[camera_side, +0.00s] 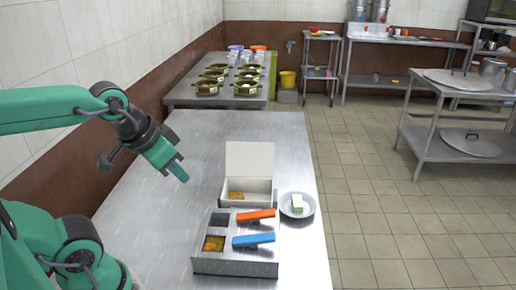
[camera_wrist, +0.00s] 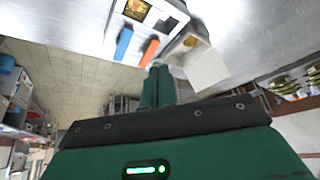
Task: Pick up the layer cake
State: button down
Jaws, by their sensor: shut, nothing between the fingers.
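A small block with white and green layers, which looks like the layer cake (camera_side: 297,202), sits on a round grey plate (camera_side: 309,212) at the right edge of the metal table. My gripper (camera_side: 182,177) is shut and empty. It hangs above the table, well to the left of the cake and higher than it. In the wrist view my closed fingers (camera_wrist: 159,69) point toward the table. I cannot make out the cake or its plate in that view.
An open white box (camera_side: 247,190) stands left of the plate. A metal tray (camera_side: 235,262) with an orange-handled piece (camera_side: 256,215) and a blue-handled piece (camera_side: 254,240) stands in front. The table's left part is clear. Several pots (camera_side: 207,87) stand on the far table.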

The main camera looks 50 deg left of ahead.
jog(key=c, duration=2.1)
grip_release()
jog(key=o, duration=1.2)
jog(key=shift+o, duration=0.2)
jog(key=shift+w, duration=0.1)
